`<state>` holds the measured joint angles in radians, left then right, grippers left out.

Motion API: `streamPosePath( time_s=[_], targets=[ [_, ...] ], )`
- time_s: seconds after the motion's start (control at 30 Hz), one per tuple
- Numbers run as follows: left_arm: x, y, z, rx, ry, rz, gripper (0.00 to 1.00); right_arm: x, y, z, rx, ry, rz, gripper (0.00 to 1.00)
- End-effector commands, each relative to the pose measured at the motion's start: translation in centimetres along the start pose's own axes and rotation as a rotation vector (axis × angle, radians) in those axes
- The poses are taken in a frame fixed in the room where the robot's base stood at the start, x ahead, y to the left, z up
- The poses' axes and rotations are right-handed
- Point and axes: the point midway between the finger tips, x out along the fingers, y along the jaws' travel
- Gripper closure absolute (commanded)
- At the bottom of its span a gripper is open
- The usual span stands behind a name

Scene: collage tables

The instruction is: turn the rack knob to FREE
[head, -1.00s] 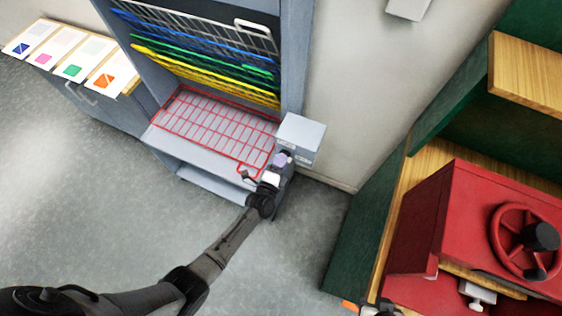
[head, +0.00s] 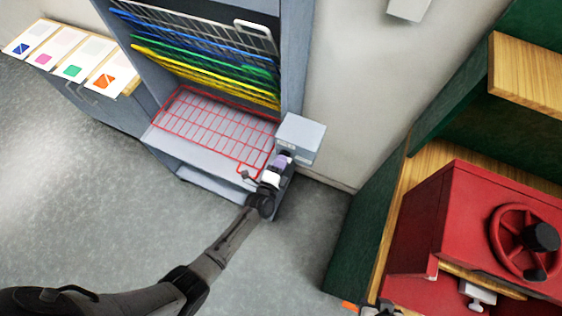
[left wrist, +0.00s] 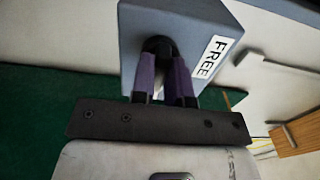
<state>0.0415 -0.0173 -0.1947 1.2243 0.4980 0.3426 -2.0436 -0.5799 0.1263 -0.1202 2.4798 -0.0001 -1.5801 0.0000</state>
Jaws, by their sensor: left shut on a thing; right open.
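The rack knob (left wrist: 158,46) is a dark round piece on the front of a grey-blue box. My left gripper (left wrist: 167,75) is shut on it, with its purple fingers on either side. The gripper hides much of the knob. A white label reading FREE (left wrist: 212,57) is on the box face, right of the knob. I cannot tell where the knob points. In the head view my left gripper (head: 283,160) is at the box (head: 301,137) on the rack's right post. My right gripper (head: 382,309) shows only partly at the bottom edge, apart from the rack, and is open.
The rack holds several coloured wire shelves; a red one (head: 215,125) is pulled out low, close to my left gripper. A red press with a handwheel (head: 527,242) stands at the right. Cards lie on a cabinet at the upper left. The floor between is clear.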

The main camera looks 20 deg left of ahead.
Motion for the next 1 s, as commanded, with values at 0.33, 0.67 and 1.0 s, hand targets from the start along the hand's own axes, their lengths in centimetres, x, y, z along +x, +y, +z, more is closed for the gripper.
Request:
streamPosePath(
  time_s=[0.33, 0.67, 1.0],
  targets=[
    [0.0, -0.09, -0.06, -0.184, 0.0, 0.0, 1.0, -0.49, 0.0, -0.14, 0.001, 0.0, -0.001, 0.57],
    [0.01, -0.08, -0.07, -0.496, 0.0, -0.001, 1.0, -0.88, -0.2, -0.31, 0.008, 0.001, -0.006, 0.57],
    [0.01, -0.04, -0.07, -0.818, 0.001, -0.001, 1.0, -0.99, -0.25, -0.36, 0.009, 0.001, -0.008, 0.57]
  ],
)
